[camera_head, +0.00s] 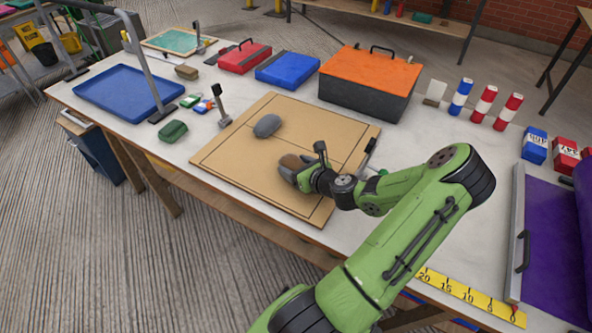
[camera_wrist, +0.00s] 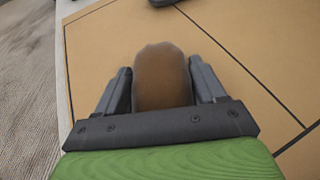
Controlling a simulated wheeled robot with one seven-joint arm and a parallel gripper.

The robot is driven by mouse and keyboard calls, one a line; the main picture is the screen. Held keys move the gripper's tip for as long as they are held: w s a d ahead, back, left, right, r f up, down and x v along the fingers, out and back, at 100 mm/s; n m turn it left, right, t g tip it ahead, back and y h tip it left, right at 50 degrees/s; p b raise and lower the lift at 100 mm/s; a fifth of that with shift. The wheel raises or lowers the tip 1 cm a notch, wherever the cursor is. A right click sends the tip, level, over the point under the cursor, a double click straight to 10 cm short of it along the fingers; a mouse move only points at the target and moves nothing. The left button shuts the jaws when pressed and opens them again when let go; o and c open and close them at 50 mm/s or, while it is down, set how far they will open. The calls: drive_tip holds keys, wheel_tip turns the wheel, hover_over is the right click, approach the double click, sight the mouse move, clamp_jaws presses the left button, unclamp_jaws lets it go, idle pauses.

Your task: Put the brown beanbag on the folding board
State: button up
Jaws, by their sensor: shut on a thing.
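The brown beanbag (camera_wrist: 163,78) sits between the two dark fingers of my gripper (camera_wrist: 162,85) in the wrist view. My gripper is shut on it. In the head view, the beanbag (camera_head: 291,161) is partly hidden by my gripper (camera_head: 300,172), at the near right part of the folding board. The folding board (camera_head: 225,150) is a flat tan board with dark lines, lying on the table. The beanbag is over the board; I cannot tell whether it touches it. A grey beanbag (camera_head: 267,126) lies on the board, farther back.
A green beanbag (camera_head: 173,131) and a blue tray (camera_head: 125,90) are left of the board. An orange-topped box (camera_head: 370,80) stands behind it. Striped cylinders (camera_head: 484,103) stand at the back right. A yellow tape (camera_head: 470,297) lies near the front edge.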

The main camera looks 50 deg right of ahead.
drive_tip(key=shift+r, duration=0.15)
drive_tip(key=o, duration=1.4)
